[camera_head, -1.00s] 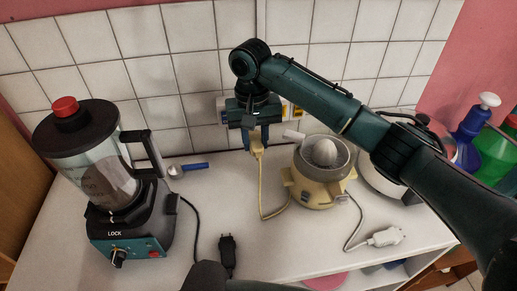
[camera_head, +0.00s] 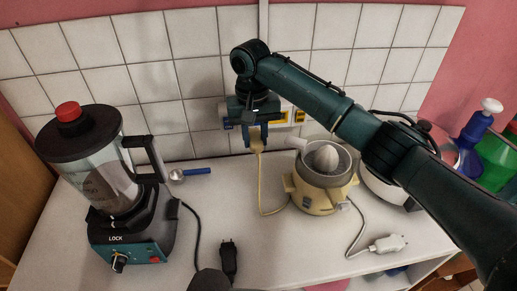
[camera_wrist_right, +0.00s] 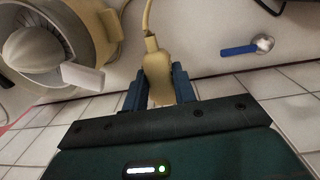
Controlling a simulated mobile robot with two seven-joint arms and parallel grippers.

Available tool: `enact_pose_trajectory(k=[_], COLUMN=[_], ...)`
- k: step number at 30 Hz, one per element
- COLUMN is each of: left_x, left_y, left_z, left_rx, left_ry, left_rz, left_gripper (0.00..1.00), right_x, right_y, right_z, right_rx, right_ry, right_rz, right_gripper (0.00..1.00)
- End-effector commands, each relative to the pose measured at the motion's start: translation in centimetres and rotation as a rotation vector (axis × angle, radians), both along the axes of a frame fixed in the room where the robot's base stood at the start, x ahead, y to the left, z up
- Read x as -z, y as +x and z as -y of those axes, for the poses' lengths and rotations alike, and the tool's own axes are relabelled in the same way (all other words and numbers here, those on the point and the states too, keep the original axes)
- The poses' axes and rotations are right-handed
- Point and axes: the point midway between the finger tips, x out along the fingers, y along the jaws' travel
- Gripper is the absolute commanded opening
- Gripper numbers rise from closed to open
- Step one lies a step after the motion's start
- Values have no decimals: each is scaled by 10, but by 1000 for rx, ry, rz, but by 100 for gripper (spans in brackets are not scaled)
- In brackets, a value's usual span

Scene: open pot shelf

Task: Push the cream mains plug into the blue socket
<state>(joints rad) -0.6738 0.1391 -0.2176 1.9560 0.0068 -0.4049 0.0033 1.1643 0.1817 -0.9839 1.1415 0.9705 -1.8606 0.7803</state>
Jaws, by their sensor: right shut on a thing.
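My right gripper (camera_head: 255,137) is shut on the cream mains plug (camera_head: 257,145), close in front of the tiled wall at the socket strip. In the right wrist view the cream plug (camera_wrist_right: 157,70) sits between the blue fingers (camera_wrist_right: 158,90), with its cord leaving from the end away from the gripper. The socket strip (camera_head: 291,118) shows to the right of the gripper, with yellow sockets. A small blue patch (camera_head: 227,124) shows at the gripper's left; I cannot tell if it is the blue socket.
A cream citrus juicer (camera_head: 321,180) stands right of the plug's cord. A blender (camera_head: 110,180) is at the left. A blue-handled spoon (camera_head: 195,172), a black plug (camera_head: 228,258) and a white plug (camera_head: 388,244) lie on the counter. The counter's front middle is mostly clear.

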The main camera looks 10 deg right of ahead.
Motion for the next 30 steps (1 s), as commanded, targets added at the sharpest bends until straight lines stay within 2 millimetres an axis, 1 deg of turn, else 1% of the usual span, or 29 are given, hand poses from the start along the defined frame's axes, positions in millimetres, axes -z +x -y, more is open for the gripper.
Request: enact_pose_trajectory(k=[1,15,30], left_x=[-2,-2,-2], left_y=[2,2,2], left_z=[-1,-1,-1], left_rx=[-1,-1,-1], left_ry=[2,2,2], left_rz=[9,9,9], left_gripper=[51,51,51], right_x=[-1,-1,0], right_y=[2,21,23], right_z=[-1,0,0], right_rx=[0,0,-1], right_ry=[1,0,0], right_rz=[0,0,0], right_gripper=[0,0,0])
